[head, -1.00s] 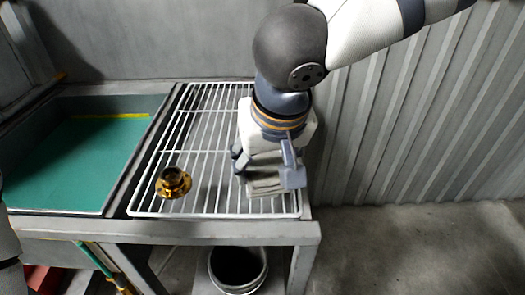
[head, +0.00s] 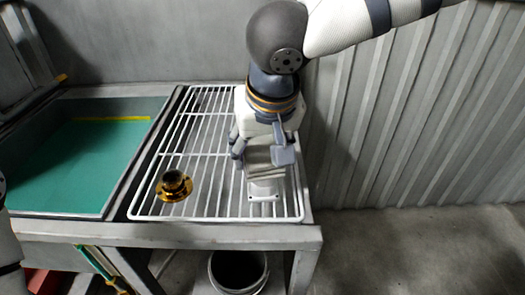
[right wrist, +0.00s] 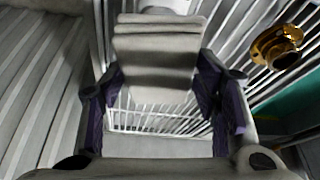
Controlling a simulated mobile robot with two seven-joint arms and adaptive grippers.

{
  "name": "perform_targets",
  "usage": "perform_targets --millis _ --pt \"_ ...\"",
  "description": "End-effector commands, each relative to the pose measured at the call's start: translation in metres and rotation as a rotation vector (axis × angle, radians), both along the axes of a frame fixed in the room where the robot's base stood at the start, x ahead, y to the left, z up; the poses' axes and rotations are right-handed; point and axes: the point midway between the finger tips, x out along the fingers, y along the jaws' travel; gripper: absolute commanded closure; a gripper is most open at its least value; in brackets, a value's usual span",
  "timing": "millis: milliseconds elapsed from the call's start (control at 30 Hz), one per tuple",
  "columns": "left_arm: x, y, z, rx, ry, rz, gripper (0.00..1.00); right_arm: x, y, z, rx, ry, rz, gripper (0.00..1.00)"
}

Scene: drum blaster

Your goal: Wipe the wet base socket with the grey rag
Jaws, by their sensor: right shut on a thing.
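The brass flanged socket (head: 174,185) sits upright on the white wire rack (head: 222,216), near its front left; it also shows at the upper right in the right wrist view (right wrist: 277,47). Its opening looks dark, and I cannot make out wetness on it. My right gripper (head: 263,146) is shut on the folded grey rag (head: 262,165), to the right of the socket and apart from it. In the right wrist view the rag (right wrist: 155,58) spans between the two fingers (right wrist: 162,88). My left gripper is out of view.
A small white block (head: 264,189) stands on the rack just below the rag. A green-floored basin (head: 85,165) lies left of the rack. A bucket (head: 238,272) stands under the bench (head: 200,232). A corrugated wall (head: 400,120) closes off the right side.

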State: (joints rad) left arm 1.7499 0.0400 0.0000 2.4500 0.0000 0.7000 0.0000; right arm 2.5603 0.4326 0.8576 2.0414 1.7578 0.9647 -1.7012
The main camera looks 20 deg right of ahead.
Motion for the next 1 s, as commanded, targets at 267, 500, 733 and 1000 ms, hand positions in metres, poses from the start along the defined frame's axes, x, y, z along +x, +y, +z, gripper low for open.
perform_targets --millis 267,500,733,1000 --pt "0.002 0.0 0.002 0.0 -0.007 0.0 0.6 -0.01 0.0 0.001 -0.002 0.0 0.001 0.66" --pt "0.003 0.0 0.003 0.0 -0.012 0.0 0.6 -0.032 0.002 0.0 -0.001 0.001 0.002 0.66" --pt "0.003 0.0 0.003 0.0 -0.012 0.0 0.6 -0.044 0.002 0.0 0.0 0.0 0.0 0.66" --pt "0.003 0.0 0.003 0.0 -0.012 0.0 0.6 -0.043 0.002 0.0 0.0 0.0 -0.001 0.66"
